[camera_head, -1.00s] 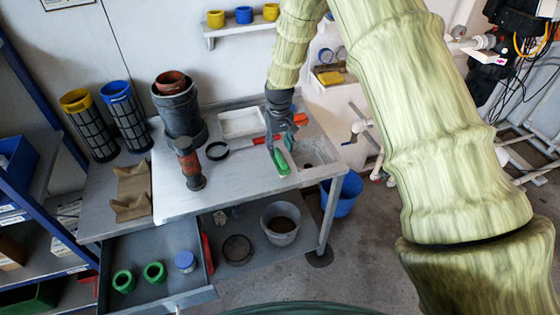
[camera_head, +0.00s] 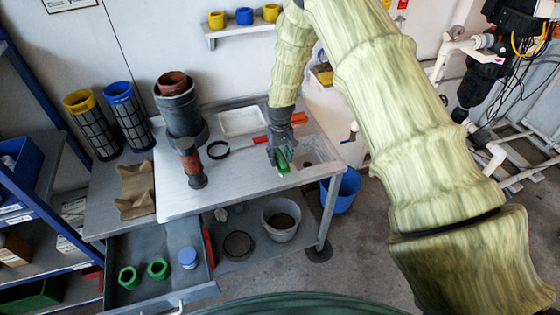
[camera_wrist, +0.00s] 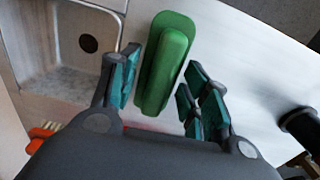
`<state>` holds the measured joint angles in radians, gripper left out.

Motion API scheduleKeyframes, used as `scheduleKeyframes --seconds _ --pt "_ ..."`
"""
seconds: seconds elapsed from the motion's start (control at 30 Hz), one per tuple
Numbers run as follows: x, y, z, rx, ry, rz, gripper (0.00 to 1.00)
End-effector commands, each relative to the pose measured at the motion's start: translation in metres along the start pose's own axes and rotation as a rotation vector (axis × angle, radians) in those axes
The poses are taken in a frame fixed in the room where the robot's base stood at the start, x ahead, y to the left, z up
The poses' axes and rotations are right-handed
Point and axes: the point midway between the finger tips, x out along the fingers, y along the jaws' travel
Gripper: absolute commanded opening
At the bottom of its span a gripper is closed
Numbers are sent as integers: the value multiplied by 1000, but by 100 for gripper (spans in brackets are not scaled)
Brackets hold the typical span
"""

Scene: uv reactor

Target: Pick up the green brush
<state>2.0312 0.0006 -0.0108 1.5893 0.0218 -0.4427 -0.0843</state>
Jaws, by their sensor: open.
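The green brush (camera_head: 282,164) lies on the light worktop (camera_head: 222,184), near its front right part beside the sink. In the wrist view the green brush (camera_wrist: 165,62) shows as a rounded green block on a wider green base. My gripper (camera_head: 281,157) is just above the brush, pointing down. In the wrist view my gripper (camera_wrist: 163,88) is open, with teal finger pads on the two sides of the brush. I see a gap between the brush and the right pads; the left pad is close to it. I cannot tell whether it touches.
A sink basin (camera_head: 316,152) lies right of the brush. An orange-handled brush (camera_head: 291,119) and a black ring with red handle (camera_head: 218,149) lie behind and left. An open drawer (camera_head: 150,292) juts out below.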

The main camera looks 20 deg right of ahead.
Motion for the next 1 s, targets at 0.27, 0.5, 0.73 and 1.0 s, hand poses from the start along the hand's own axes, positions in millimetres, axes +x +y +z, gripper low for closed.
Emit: scheduleKeyframes --seconds 0.27,0.5,0.73,1.0 --pt "0 0 0 0 0 0 23" --pt "0 0 0 0 0 0 0" --pt "-1 0 0 0 1 0 0" --pt "-16 0 -1 0 4 0 0"
